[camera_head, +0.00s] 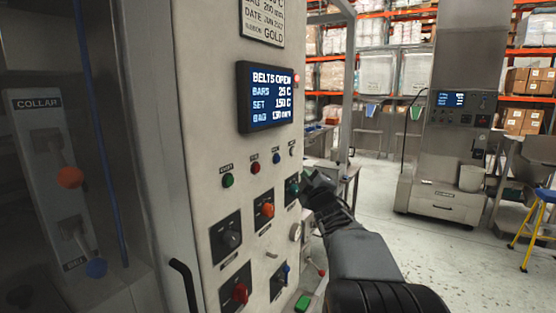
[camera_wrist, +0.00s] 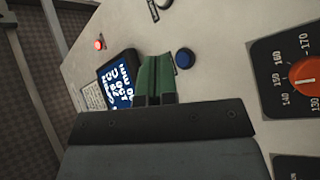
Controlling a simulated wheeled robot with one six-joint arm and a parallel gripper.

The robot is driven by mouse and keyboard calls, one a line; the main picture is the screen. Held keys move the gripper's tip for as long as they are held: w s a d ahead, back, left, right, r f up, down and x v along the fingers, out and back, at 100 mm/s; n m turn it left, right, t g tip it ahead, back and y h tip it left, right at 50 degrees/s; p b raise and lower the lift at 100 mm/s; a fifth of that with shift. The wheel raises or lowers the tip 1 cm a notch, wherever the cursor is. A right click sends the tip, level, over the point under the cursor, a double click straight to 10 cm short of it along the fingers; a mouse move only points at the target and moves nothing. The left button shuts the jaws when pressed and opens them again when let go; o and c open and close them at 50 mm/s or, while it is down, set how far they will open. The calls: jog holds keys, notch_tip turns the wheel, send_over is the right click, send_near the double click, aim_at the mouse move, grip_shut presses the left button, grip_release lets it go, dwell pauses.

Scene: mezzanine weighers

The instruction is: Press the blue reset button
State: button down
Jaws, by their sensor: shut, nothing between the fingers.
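The blue button (camera_head: 276,158) sits in the upper row of small buttons on the grey machine panel, between a red and a white one. In the wrist view the blue button (camera_wrist: 184,59) is a round blue cap in a dark ring, just right of the fingertips. My gripper (camera_head: 308,180) is in front of the panel, right of and below the blue button. In the wrist view my gripper (camera_wrist: 155,66) shows green fingers closed together with nothing between them. The fingers appear apart from the button; the exact gap to the panel is unclear.
A green button (camera_head: 228,181) and a red button (camera_head: 255,168) share the row. An orange knob (camera_head: 267,210) and a red knob (camera_head: 240,292) stick out below. A display (camera_head: 266,97) reads "BELTS OPEN". A black handle (camera_head: 184,285) protrudes at the lower left.

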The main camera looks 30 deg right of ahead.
aim_at(278, 159)
jog(key=d+r+n+t, duration=0.1)
jog(key=s+d+r+n+t+y, duration=0.1)
jog(key=n, duration=0.1)
jog(key=shift+d+r+n+y, duration=0.3)
jog(key=shift+d+r, duration=0.05)
jog(key=shift+w+a, duration=0.1)
jog(key=w+a, duration=0.4)
jog(key=w, duration=0.3)
jog(key=shift+w+p, duration=0.3)
jog(key=shift+p, duration=0.1)
jog(key=shift+w+a, duration=0.1)
dwell(2.0)
jog(key=shift+w+a+b, duration=0.1)
jog(key=shift+w+b, duration=0.2)
jog(key=shift+b, duration=0.25)
